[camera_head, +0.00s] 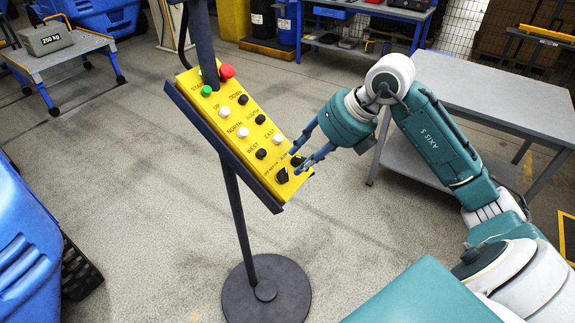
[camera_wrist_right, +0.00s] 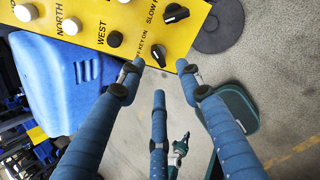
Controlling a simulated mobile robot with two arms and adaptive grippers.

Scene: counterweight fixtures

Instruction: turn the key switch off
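The key switch (camera_head: 283,175) is a small black knob at the bottom end of the yellow control panel (camera_head: 222,103), in line with the WEST button. In the right wrist view the key switch (camera_wrist_right: 160,54) sits between the OFF and ON lettering, just beyond my fingertips. My right gripper (camera_head: 297,160) is at the panel's lower end, fingers apart and pointing at the panel. My left gripper is out of view.
The SLOW/FAST knob (camera_wrist_right: 175,12) is close beside the key switch. Several black and white buttons, a red button (camera_head: 227,71) and a green one line the panel, which stands on a post with a round base (camera_head: 266,290). A grey table (camera_head: 497,92) stands behind my right arm.

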